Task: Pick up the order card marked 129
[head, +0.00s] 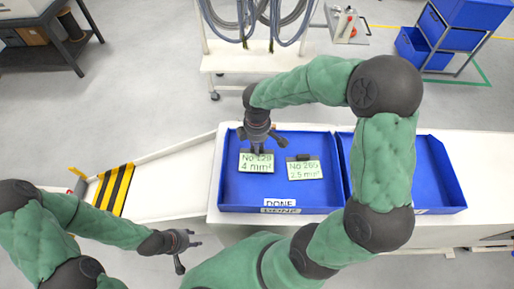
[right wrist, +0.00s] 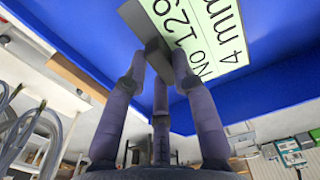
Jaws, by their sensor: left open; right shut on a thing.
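The order card marked No 129, 4 mm² (head: 256,166) is a pale green card in the left blue tray labelled DONE (head: 230,190). My right gripper (head: 258,146) reaches down over its top edge. In the right wrist view the fingers (right wrist: 158,78) are shut on the grey block at the edge of the card (right wrist: 218,32). Whether the card touches the tray floor I cannot tell. My left gripper (head: 186,250) is open and empty, left of the table and away from the trays.
A second green card, 2.5 mm² (head: 305,171), with a dark block lies right of it in the same tray. Another blue tray (head: 440,180) stands to the right, partly hidden by my right arm. A white ramp with a striped edge (head: 114,190) is at left.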

